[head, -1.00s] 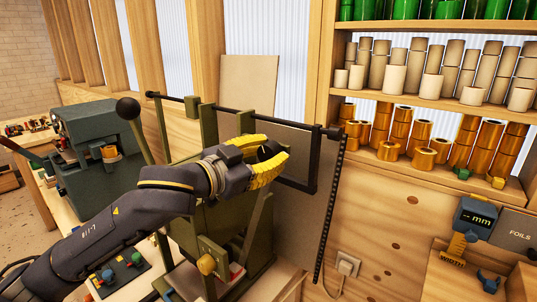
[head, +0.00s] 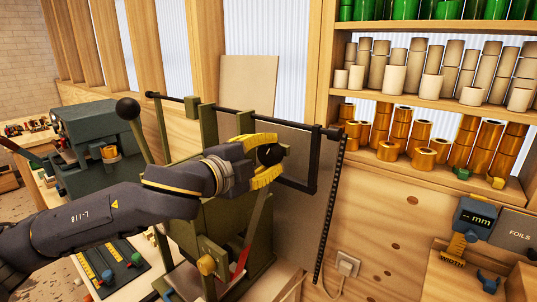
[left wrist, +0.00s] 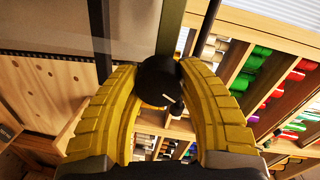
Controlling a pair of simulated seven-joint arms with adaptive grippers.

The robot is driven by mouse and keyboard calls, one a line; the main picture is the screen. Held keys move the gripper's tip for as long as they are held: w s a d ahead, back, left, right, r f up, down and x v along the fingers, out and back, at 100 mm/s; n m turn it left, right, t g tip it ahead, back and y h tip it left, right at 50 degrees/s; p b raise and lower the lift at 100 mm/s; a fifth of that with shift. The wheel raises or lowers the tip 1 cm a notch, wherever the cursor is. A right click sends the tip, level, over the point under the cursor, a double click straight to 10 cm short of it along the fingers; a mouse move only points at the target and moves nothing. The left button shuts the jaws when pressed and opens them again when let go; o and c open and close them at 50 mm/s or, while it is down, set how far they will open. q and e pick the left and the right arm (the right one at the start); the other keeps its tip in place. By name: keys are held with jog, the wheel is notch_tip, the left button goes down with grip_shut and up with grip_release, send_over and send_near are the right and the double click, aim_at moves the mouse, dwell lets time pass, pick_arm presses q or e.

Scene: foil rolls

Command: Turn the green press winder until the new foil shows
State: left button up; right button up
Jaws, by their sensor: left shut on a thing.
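The olive-green press (head: 208,222) stands on the bench in the middle of the head view, with a dark horizontal bar at its top. My left gripper (head: 268,156) has its yellow fingers shut around a round black knob (head: 271,153) at the press's upper right. In the left wrist view the knob (left wrist: 157,80) sits between the two curved fingers (left wrist: 160,95). My arm hides part of the press front. I cannot tell which foil shows on the press. My right gripper is not in view.
Shelves at the right hold gold foil rolls (head: 420,160), pale rolls (head: 432,88) and green rolls (head: 448,9). A grey-green machine (head: 88,148) stands at the left. A black-knobbed lever (head: 128,108) rises on the press's left. A width gauge (head: 474,215) is at the lower right.

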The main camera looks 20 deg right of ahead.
pick_arm(q)
jog(key=shift+m, duration=1)
jog(key=shift+r, duration=0.1)
jog(key=o, duration=1.3)
jog(key=f+v, duration=0.1)
jog(key=v, duration=1)
jog(key=shift+s+a+r, duration=0.3)
jog(key=shift+s+r, duration=0.05)
jog(key=shift+r, duration=0.15)
